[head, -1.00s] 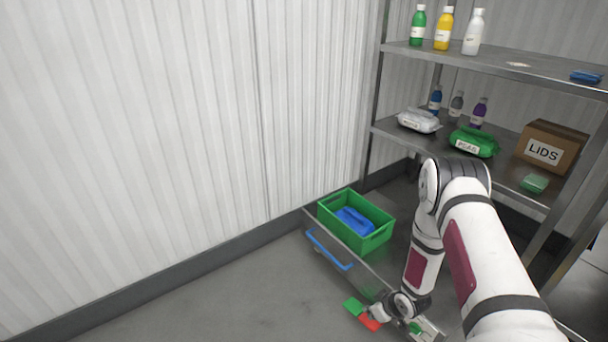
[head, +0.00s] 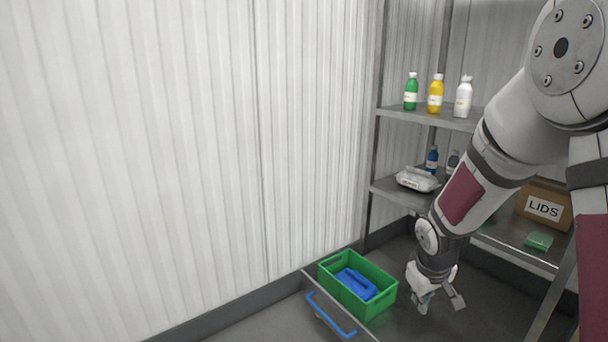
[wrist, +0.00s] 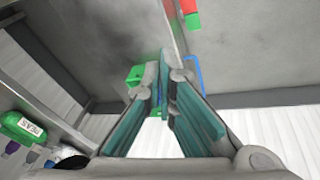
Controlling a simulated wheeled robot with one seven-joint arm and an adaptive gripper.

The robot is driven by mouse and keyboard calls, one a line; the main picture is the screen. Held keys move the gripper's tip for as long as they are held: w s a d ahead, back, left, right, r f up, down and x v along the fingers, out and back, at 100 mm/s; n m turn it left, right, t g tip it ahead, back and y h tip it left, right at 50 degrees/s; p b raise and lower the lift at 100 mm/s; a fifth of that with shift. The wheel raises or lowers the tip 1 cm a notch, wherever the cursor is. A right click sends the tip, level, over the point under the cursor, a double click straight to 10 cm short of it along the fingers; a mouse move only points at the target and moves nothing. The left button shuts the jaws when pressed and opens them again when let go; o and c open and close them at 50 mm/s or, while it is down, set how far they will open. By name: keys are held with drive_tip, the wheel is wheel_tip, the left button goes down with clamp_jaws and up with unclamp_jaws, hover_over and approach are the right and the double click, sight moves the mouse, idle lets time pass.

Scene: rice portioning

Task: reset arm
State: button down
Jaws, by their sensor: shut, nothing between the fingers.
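My gripper (head: 437,300) hangs below my bent arm in the head view, pointing down just right of the green crate and apart from it. In the wrist view its two teal-padded fingers (wrist: 165,62) come together at the tips, with nothing seen between them. My arm covers part of the shelves.
The green crate (head: 384,306) holds a blue item (head: 357,284) and sits behind a blue handle (head: 328,315). At right, a metal shelf (head: 398,114) carries bottles, a white pack (head: 417,180) and a LIDS box (head: 544,207). A red object (wrist: 193,20) shows in the wrist view. A pale ribbed wall stands left.

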drive_tip(key=s+a+r+m+g, duration=0.1)
drive_tip(key=s+a+r+m, duration=0.15)
drive_tip(key=s+r, duration=1.35)
drive_tip(key=s+a+r+g+y, duration=0.1)
drive_tip(key=s+a+r, duration=0.15)
drive_tip(key=s, duration=0.85)
drive_tip(key=s+a+r+g+y, duration=0.1)
drive_tip(key=s+a, duration=0.2)
drive_tip(key=s, duration=0.7)
wheel_tip(320, 180, up, 29)
drive_tip(key=d+t+p, duration=0.1)
drive_tip(key=t+p, duration=0.3)
drive_tip(key=p, duration=2.4)
drive_tip(key=shift+m, duration=0.35)
